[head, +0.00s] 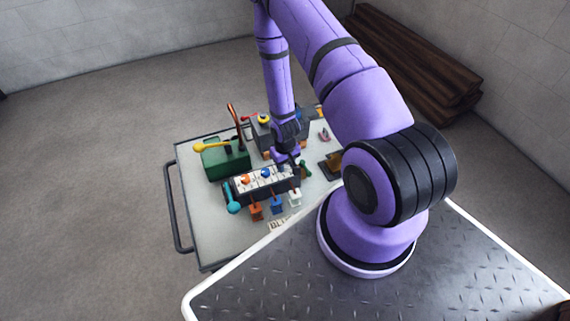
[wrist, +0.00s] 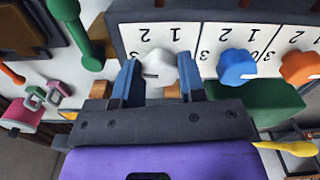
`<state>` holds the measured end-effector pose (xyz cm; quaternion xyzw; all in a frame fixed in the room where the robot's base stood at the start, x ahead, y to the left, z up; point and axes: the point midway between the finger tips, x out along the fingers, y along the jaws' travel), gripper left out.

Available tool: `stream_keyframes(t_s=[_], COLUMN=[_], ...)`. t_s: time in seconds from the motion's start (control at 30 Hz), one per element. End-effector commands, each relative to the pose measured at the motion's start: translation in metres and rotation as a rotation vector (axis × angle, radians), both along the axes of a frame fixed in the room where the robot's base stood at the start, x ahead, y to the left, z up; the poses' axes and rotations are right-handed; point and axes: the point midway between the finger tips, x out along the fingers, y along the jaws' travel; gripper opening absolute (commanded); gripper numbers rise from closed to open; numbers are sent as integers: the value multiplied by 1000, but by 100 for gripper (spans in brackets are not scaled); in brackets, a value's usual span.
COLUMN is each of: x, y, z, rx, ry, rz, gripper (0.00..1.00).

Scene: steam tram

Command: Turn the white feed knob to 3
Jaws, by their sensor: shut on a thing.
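The white feed knob (wrist: 160,68) sits on the numbered panel, between the two blue-grey fingers of my gripper (wrist: 159,76) in the wrist view. My gripper is shut on it. The panel's numbers appear upside down, with 1 and 2 legible above the white knob. A dark line shows on the knob's face, but I cannot tell which number it points to. In the head view my gripper (head: 287,159) is at the right end of the dial panel (head: 259,190) and hides the white knob.
A blue knob (wrist: 237,67) and an orange knob (wrist: 298,68) sit beside the white one. Blue, orange and white levers (head: 295,198) stand in front of the panel. The tray's front left (head: 215,235) is bare.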

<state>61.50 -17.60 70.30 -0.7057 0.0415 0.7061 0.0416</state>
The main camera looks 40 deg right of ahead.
Motion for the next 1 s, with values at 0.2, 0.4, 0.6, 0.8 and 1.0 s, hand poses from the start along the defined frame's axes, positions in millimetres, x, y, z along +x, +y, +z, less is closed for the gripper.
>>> stream_keyframes(t_s=[0.2,0.4,0.6,0.8,1.0], x=[2,2,2,2,1], y=[0,0,0,0,0], z=[0,0,0,0,0], rx=[-1,0,0,0,0], ry=[-4,-4,-4,-4,-3], rz=[107,155,170,169,168], gripper=[14,14,14,14,63])
